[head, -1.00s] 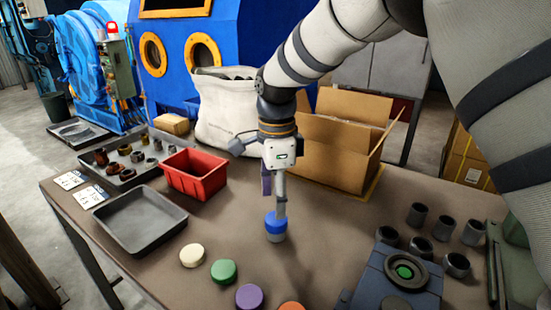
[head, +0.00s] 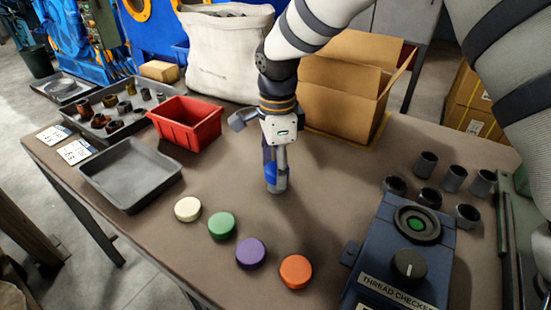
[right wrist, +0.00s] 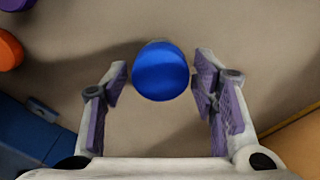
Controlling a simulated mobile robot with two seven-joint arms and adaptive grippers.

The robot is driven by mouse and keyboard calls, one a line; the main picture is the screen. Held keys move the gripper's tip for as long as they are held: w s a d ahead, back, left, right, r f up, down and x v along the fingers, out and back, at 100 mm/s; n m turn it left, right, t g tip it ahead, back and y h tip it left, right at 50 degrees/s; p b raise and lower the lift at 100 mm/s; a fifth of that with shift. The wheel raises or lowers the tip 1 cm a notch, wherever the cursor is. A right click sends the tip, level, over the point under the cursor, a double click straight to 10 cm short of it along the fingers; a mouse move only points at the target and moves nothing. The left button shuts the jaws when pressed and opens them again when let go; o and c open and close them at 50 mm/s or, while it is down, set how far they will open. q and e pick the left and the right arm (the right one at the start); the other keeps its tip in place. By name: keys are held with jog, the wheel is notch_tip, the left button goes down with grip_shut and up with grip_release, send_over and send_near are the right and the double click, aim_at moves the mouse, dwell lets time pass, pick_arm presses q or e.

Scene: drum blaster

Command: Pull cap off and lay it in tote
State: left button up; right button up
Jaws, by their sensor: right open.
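A blue cap (head: 270,174) sits on top of a short grey cylinder (head: 277,187) standing upright on the table in the head view. My right gripper (head: 276,168) points down over it and is open. In the right wrist view the blue cap (right wrist: 160,70) lies between the two purple-padded fingers (right wrist: 160,80), with a gap visible on each side. One finger hides part of the cap in the head view. A red tote (head: 187,134) stands to the left, behind the cap; its visible inside looks empty. My left gripper is not in view.
Loose cream (head: 187,209), green (head: 221,225), purple (head: 251,253) and orange (head: 295,271) caps lie in front. An empty grey tray (head: 130,176) is at left. A thread checker (head: 395,265) and several grey cylinders (head: 454,178) stand at right. A cardboard box (head: 340,95) and white sack (head: 222,62) stand behind.

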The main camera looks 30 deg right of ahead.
jog(key=shift+r, duration=0.1)
jog(key=c, duration=1)
jog(key=shift+o, duration=0.2)
jog(key=shift+r+p, duration=1.15)
jog(key=shift+r, duration=2.4)
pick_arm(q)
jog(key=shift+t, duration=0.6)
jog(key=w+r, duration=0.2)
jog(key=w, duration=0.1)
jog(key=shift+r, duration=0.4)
